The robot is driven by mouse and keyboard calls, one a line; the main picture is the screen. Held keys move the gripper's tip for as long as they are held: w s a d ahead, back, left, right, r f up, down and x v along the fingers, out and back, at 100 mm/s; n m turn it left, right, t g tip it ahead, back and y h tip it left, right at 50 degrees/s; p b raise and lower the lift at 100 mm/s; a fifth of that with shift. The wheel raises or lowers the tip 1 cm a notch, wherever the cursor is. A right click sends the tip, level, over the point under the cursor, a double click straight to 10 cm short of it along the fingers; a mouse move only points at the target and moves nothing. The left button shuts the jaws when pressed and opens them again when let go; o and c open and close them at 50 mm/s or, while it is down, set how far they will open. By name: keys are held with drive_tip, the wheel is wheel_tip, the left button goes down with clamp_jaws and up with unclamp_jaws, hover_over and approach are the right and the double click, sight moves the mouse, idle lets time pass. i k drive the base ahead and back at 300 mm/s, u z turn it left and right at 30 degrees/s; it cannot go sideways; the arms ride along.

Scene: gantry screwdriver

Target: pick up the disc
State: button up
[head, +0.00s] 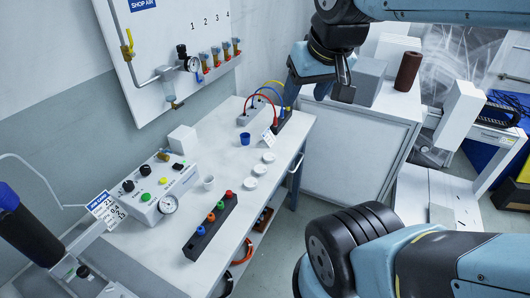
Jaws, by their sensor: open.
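Three small white round discs lie in a row on the white bench (222,262), right of its middle. The far disc (268,157), the middle disc (259,170) and the near disc (250,184) lie apart from one another; I cannot tell which one the task means. My gripper (318,92) is open and empty. It is in the air toward the back right, above and beyond the discs in the picture, near the bench's far end. It touches none of them.
A blue cup (245,139) and a white cup (208,182) stand left of the discs. A dark block with coloured knobs (210,228) lies nearer. A cabled dark block (283,121) is at the far end. A control box (155,192) is at left.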

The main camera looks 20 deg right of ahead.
sight(260, 170)
drive_tip(key=z, duration=0.4)
drive_tip(key=k, duration=1.45)
drive_tip(key=u, duration=0.7)
drive_tip(key=i, duration=1)
drive_tip(key=z, duration=0.05)
